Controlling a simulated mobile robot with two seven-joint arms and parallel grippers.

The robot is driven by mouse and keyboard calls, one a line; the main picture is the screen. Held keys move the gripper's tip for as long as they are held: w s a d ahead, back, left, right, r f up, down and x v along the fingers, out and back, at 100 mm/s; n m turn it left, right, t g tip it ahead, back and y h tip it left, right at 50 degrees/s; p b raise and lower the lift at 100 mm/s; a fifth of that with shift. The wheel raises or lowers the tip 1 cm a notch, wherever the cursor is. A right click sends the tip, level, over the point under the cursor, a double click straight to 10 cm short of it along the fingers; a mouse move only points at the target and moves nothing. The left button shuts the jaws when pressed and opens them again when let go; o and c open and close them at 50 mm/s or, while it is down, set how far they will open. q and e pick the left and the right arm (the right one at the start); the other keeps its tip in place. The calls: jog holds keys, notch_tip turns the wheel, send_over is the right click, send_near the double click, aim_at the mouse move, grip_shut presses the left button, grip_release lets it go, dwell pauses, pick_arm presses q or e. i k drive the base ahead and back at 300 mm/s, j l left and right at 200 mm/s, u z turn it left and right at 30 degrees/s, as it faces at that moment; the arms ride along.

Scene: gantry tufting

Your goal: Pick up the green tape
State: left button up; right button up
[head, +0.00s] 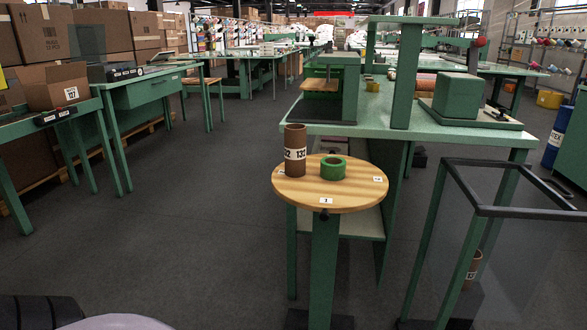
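A green tape roll (333,167) lies flat on a small round wooden top (330,198), near its middle. A brown tube (295,139) with a white label stands upright on the same top, just left of the tape and a little apart from it. The wooden top sits on a green post and has small white labels at its edge. Neither of my grippers shows in the head view.
A green workbench (480,139) stands right behind the round top. A dark open-topped frame bin (520,213) with clear sides stands at the right and holds a brown tube (473,270). Green tables line the left. The grey floor (215,220) is clear to the left.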

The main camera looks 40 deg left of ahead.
aim_at(332, 168)
jog(key=u, duration=1.15)
